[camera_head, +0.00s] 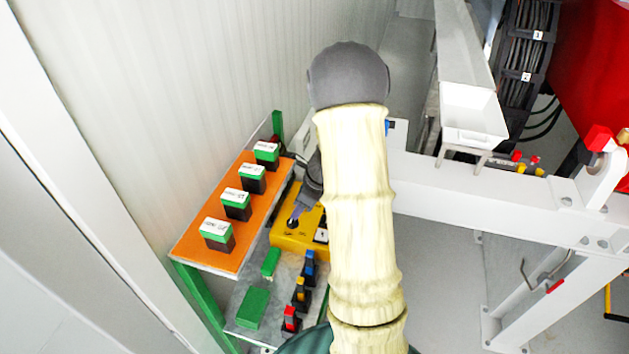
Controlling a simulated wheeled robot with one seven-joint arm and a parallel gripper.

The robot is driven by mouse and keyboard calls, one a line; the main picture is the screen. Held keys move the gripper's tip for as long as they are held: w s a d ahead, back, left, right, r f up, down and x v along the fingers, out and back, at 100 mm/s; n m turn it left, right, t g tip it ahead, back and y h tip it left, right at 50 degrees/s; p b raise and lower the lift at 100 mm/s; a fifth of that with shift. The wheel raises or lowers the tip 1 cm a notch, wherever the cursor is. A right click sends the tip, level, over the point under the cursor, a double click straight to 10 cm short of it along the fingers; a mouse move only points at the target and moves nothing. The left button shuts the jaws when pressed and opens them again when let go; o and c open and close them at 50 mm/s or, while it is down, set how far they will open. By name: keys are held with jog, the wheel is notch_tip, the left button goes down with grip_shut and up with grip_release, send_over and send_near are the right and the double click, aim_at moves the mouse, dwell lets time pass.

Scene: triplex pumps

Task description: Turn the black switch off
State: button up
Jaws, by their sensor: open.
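A yellow box (284,240) sits to the right of the orange shelf, partly hidden behind my arm. A small black switch (292,223) is on its top face. My gripper (299,211) comes down from behind my cream-covered arm, with its tip right at the switch. It is open, though only a small part of the fingers shows. I cannot tell whether a finger touches the switch or which way the switch is set. Another dark control shows at the box's right edge, partly covered by my arm.
An orange shelf (198,244) on a green frame holds several black blocks with green, labelled tops. A lower plate (268,297) carries green blocks and red, yellow and blue-topped parts. A ribbed wall stands behind at left. A white beam (450,183) runs to the right.

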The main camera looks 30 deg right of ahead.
jog(key=v, duration=1.1)
jog(key=shift+r, duration=0.2)
jog(key=shift+w+f, duration=0.1)
jog(key=shift+w, duration=0.05)
